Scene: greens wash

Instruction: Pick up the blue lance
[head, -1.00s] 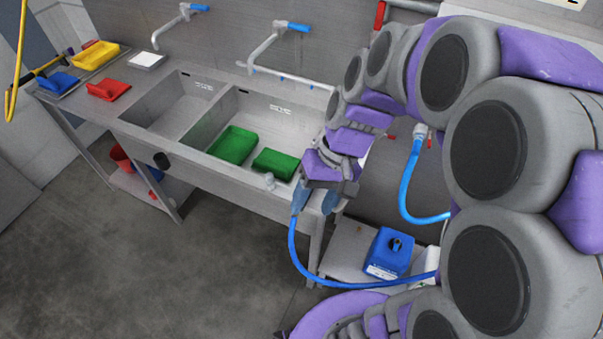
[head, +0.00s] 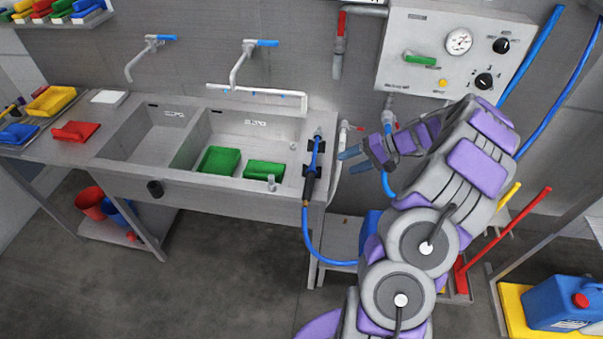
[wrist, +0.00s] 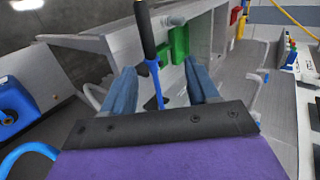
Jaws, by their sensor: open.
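The blue lance (head: 314,160) rests in black clips at the right end of the sink bench. It has a blue shaft and a dark handle, and a blue hose (head: 333,258) hangs from its lower end. My gripper (head: 346,163) is just right of the lance, fingers pointing left towards it, apart and empty. In the wrist view, the blue shaft (wrist: 156,84) and black handle (wrist: 145,28) appear between the open fingers (wrist: 160,66). The lance seems to lie ahead of the fingertips; contact is not visible.
The steel sink (head: 190,180) holds green trays (head: 218,161). A white pipe (head: 334,180) runs close beside my gripper. A control panel (head: 455,52) is on the wall above. A blue canister (head: 562,302) stands at the lower right. The floor in front of the sink is clear.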

